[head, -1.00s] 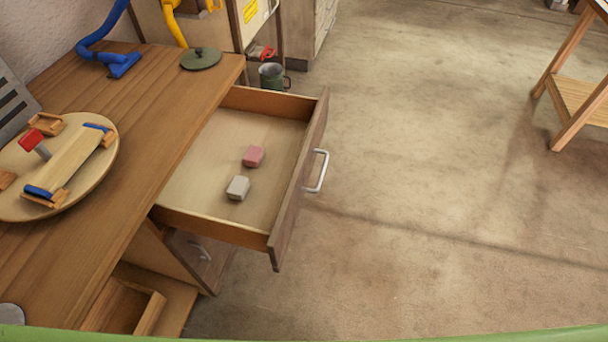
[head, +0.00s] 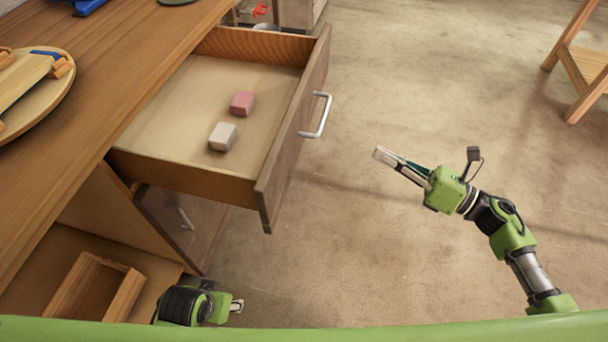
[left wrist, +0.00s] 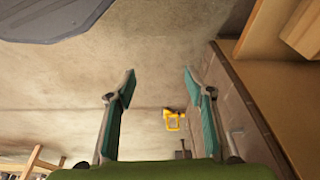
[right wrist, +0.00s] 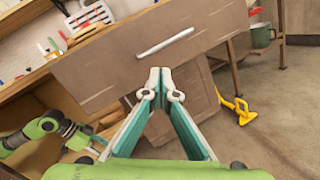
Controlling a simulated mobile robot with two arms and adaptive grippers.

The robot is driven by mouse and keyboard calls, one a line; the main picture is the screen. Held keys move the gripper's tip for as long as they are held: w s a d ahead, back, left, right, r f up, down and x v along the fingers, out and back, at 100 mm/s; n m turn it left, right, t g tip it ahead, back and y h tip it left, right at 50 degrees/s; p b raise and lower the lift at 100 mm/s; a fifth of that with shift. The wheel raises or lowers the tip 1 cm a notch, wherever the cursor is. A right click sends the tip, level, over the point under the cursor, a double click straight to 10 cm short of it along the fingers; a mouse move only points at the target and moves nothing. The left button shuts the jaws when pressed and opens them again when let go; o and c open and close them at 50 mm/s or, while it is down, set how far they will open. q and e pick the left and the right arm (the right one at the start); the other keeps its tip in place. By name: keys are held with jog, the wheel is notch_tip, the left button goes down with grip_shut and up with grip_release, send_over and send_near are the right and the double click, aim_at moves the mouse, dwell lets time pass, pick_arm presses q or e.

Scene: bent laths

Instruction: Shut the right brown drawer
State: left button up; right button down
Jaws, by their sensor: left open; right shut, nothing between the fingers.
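The brown drawer (head: 292,130) is pulled well out from under the worktop, its front panel facing right with a silver bar handle (head: 318,115). Inside lie a pink block (head: 242,103) and a pale grey block (head: 222,136). My right gripper (head: 380,155) is shut and empty, out in front of the drawer and apart from it. In the right wrist view its closed tips (right wrist: 155,76) appear just below the handle (right wrist: 165,43) against the drawer front (right wrist: 108,70). My left gripper (head: 238,305) is low near the cabinet; the left wrist view shows its fingers (left wrist: 160,88) open and empty.
Below the drawer, a cabinet door (head: 178,220) with a handle stands ajar, beside an open wooden box (head: 95,290). The wooden worktop (head: 110,85) holds a round board (head: 50,95).

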jog(key=s+a+r+n+g+y+b, duration=0.1)
jog(key=s+a+r+n+g+b, duration=0.1)
jog(key=s+a+n+g, duration=0.5)
pick_arm(q)
notch_tip(320, 180, up, 4)
pick_arm(e)
jog(key=n+t+p, duration=0.1)
jog(key=n+p, duration=0.1)
send_near(289, 157)
jog(key=x, duration=0.6)
jog(key=shift+w+f, duration=0.1)
jog(key=shift+f, duration=0.15)
pick_arm(q)
jog(key=shift+f, duration=2.05)
pick_arm(e)
jog(key=shift+w+a, duration=0.15)
jog(key=shift+a, duration=0.35)
pick_arm(q)
jog(key=shift+b, duration=0.3)
pick_arm(e)
jog(key=shift+a, duration=0.1)
